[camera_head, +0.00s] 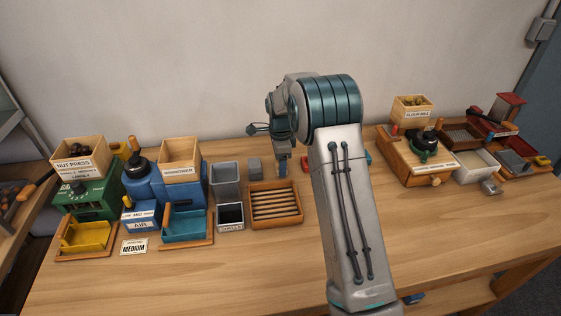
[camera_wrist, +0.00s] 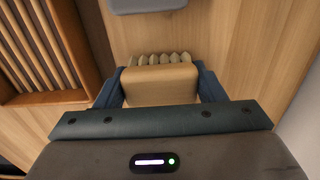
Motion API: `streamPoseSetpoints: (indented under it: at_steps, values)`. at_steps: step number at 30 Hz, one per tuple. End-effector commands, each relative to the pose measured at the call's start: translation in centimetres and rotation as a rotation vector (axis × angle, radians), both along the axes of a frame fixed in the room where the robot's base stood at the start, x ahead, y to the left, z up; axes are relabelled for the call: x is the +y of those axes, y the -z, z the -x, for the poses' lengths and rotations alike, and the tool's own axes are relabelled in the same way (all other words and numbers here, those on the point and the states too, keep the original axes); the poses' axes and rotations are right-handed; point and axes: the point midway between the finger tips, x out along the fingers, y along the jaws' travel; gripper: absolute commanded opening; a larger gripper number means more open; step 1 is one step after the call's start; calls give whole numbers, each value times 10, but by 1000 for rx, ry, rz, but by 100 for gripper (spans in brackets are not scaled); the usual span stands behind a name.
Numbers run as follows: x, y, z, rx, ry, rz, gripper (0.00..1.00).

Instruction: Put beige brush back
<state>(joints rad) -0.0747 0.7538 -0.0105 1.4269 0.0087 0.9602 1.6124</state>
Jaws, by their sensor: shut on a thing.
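The beige brush (camera_wrist: 160,84) is between the two blue fingers of my gripper (camera_wrist: 160,90) in the wrist view. The fingers press on its left and right sides, and its pale bristle tufts point away from the gripper. The brush cannot be made out there. Whether the brush touches the table is unclear.
The slatted tray (camera_wrist: 44,97) lies close on the left in the wrist view; it also shows in the head view (camera_head: 298,206). The nut press (camera_head: 88,190) and blue machine (camera_head: 150,183) stand left. The front table (camera_head: 220,275) is clear.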

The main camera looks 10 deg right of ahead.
Motion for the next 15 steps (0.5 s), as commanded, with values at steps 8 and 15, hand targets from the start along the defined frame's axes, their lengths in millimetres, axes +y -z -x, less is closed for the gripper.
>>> streamPoseSetpoints:
  at_steps: [8,15]
  values:
    - [0,8,0,-1,-1,0,38]
    - [0,12,0,0,0,0,83]
